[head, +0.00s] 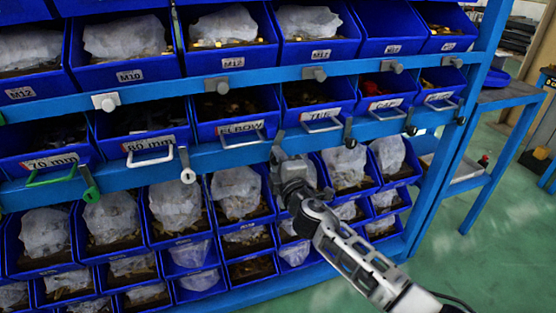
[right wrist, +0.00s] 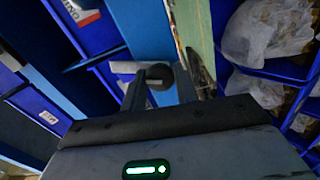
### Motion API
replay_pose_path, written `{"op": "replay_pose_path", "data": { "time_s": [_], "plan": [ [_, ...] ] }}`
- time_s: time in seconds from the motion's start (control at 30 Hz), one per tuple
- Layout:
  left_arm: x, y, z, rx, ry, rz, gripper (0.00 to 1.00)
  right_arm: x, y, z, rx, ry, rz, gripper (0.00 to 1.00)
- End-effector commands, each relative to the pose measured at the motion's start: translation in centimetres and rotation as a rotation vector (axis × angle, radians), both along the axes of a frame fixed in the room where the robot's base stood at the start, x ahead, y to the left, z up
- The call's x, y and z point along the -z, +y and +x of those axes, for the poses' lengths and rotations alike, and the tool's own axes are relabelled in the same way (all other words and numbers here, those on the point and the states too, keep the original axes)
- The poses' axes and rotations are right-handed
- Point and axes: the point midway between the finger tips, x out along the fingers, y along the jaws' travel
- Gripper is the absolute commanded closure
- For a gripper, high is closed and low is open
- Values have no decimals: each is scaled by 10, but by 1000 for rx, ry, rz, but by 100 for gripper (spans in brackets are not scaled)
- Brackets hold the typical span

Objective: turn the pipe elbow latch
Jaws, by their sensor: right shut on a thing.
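The blue bin labelled ELBOW (head: 240,128) sits in the middle row of the rack in the head view. Its wire handle hangs at its front. My right gripper (head: 281,160) is at the blue rail by that bin's lower right corner. It hides most of the latch there. In the right wrist view, the dark round knob of the latch (right wrist: 159,76) is between the two fingers of my right gripper (right wrist: 161,92), which are shut on it. The latch's exact angle is hidden in the head view. My left gripper is not in view.
Other latches line the same rail, including a white one (head: 187,165) and a green one (head: 88,183). Grey latches (head: 217,85) line the rail above. Bins with bagged parts (head: 237,188) fill the row below. A blue bench (head: 505,97) and open green floor (head: 480,260) are at right.

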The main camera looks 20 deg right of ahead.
Motion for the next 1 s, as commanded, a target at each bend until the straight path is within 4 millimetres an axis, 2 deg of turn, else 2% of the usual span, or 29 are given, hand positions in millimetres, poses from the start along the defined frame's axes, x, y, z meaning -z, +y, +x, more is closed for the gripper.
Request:
{"op": "replay_pose_path", "data": {
  "time_s": [0.4, 1.0],
  "plan": [
    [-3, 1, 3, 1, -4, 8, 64, 1, -1, 0, 2, -4, -215, 93],
    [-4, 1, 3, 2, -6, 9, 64, 2, -1, 0, 2, -4, -250, 93]
  ]
}}
